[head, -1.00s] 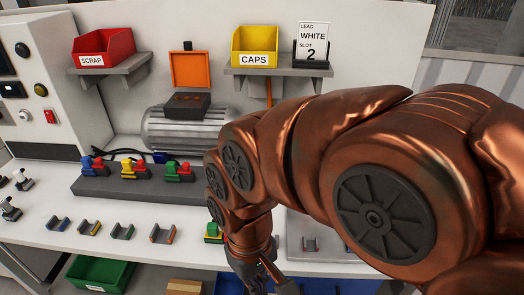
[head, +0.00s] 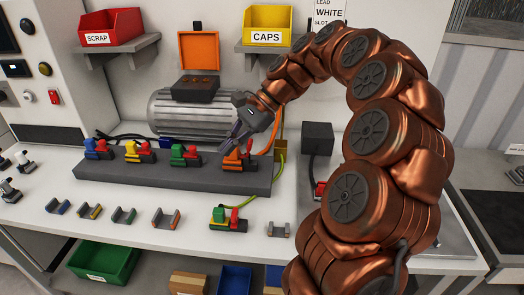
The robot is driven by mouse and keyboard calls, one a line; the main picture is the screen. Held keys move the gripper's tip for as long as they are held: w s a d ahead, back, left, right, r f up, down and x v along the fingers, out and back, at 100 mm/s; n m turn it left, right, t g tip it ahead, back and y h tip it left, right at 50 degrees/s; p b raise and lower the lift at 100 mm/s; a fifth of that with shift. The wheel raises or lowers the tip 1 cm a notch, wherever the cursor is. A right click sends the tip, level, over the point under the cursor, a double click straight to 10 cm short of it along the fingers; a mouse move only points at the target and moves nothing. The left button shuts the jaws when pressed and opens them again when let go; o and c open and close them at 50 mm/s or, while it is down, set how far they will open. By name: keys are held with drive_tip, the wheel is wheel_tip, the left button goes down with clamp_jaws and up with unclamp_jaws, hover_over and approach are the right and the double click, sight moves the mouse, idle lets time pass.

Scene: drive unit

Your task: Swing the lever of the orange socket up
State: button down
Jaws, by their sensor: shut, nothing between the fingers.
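The orange socket (head: 234,163) is the rightmost on the dark grey rail (head: 170,178). An orange cable runs up behind it. My gripper (head: 226,148) is shut and empty. It reaches in from the upper right, with its fingertips just above and beside the orange socket's left part. I cannot tell whether they touch it.
Blue (head: 93,150), yellow (head: 133,153) and green (head: 180,156) sockets with red parts stand left on the rail. The motor (head: 180,112) is close behind. Shelves hold red (head: 110,26) and yellow (head: 271,24) bins.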

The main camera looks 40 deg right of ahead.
drive_tip(key=w+d+f+m+t+b, duration=0.1)
drive_tip(key=d+f+m+t, duration=0.2)
drive_tip(key=d, duration=0.6)
drive_tip(key=d+f+m+t+b, duration=0.1)
drive_tip(key=d+f+m, duration=0.1)
drive_tip(key=d+m, duration=0.45)
drive_tip(key=w+d+f+m+t+b, duration=0.1)
drive_tip(key=d+f+m+t, duration=0.15)
drive_tip(key=d, duration=0.75)
drive_tip(key=shift+n+g, duration=0.3)
drive_tip(key=shift+g, duration=0.05)
drive_tip(key=p+x, duration=0.2)
drive_tip(key=x, duration=0.8)
drive_tip(key=shift+s+f, duration=0.1)
drive_tip(key=shift+f, duration=0.05)
drive_tip(key=w+a, duration=0.1)
drive_tip(key=w+a+r+p, duration=0.1)
drive_tip(key=shift+w+a, duration=0.2)
drive_tip(key=shift+a, duration=0.15)
drive_tip(key=shift+w+a+r+g+h+p, duration=0.55)
drive_tip(key=shift+w+a+g+h+p, duration=0.1)
drive_tip(key=shift+p, duration=1.15)
drive_tip(key=shift+r, duration=0.1)
